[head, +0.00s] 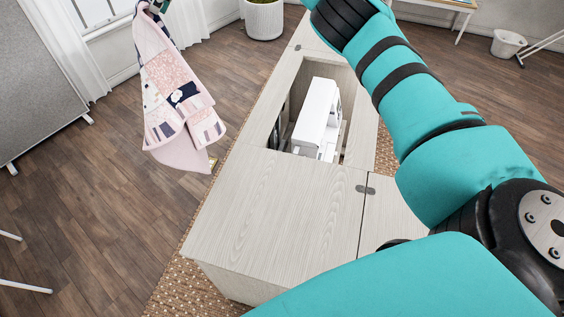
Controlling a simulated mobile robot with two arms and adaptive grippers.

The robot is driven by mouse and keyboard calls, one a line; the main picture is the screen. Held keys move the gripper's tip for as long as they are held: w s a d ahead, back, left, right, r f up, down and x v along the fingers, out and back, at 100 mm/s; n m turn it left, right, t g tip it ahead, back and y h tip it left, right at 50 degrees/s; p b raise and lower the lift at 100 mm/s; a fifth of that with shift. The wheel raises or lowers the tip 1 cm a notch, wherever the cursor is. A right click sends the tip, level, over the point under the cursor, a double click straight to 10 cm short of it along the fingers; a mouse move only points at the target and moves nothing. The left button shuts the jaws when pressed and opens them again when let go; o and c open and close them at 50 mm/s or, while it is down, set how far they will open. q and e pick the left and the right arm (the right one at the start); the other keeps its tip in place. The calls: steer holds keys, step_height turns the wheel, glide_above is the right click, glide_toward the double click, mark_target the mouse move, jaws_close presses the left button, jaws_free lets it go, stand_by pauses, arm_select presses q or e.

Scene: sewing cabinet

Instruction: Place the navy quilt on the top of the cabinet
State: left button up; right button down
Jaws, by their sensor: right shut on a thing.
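The quilt (178,95) is a patchwork of pink, white and navy pieces with a pale pink lower edge. It hangs in loose folds at the upper left of the head view, beside the cabinet and apart from its top. My right gripper (155,5) barely shows at the top edge of the picture, shut on the quilt's gathered upper end. The cabinet (270,205) has a pale wood-grain top with a rectangular opening. A white sewing machine (318,112) sits in that opening. My left gripper is out of view.
The cabinet top's near part is bare. A woven rug (180,277) lies under the cabinet on the wood floor. A grey board (35,85) stands at the left, a planter (264,20) at the back. My right arm spans the right side.

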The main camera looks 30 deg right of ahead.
steer(key=shift+m, duration=0.3)
steer(key=s+d+f, duration=0.8)
steer(key=s+f, duration=0.9)
steer(key=s+d+f, duration=0.9)
steer(key=s+f, duration=0.7)
steer(key=f, duration=0.2)
steer(key=s+d+f, duration=0.8)
steer(key=s+f, duration=0.9)
steer(key=f, duration=0.1)
steer(key=shift+s+d, duration=0.3)
steer(key=shift+d, duration=0.1)
steer(key=c, duration=1.1)
jaws_free()
